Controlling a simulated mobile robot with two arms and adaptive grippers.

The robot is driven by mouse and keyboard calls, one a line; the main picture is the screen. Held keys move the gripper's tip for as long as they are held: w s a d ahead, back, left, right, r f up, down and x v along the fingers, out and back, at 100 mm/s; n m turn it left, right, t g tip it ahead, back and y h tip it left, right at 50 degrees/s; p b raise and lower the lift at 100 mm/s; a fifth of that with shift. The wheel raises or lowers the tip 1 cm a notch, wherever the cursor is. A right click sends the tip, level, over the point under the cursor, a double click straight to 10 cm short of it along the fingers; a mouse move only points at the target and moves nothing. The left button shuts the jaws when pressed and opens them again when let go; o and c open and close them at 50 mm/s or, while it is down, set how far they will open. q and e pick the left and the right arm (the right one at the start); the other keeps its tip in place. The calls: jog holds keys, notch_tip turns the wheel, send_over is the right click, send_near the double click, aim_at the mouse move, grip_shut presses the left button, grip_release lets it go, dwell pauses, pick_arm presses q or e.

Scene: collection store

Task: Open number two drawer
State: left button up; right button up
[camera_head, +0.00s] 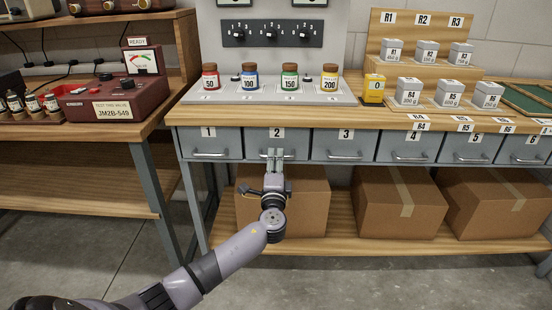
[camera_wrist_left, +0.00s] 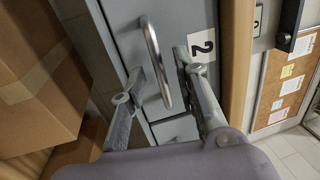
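The number two drawer (camera_head: 302,142) is a grey drawer front under the bench top, between drawers 1 and 3. It looks closed, flush with its neighbours. In the left wrist view its grey face (camera_wrist_left: 190,22) carries a white "2" label and a curved metal bar handle (camera_wrist_left: 154,55). In the left wrist view the fingers of the left gripper (camera_wrist_left: 162,66) are apart, one on each side of the handle. Contact cannot be told. My right gripper is not in view.
Drawer 1 (camera_head: 228,145) and drawer 3 (camera_head: 352,140) flank it. Cardboard boxes (camera_head: 305,208) stand on the shelf below, close under my gripper. Labelled jars (camera_head: 250,85) and grey weights (camera_head: 409,92) stand on the bench. Open floor lies in front.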

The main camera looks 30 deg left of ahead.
pick_arm(q)
jog(key=shift+x, duration=1.1)
jog(key=shift+c, duration=0.5)
grip_shut()
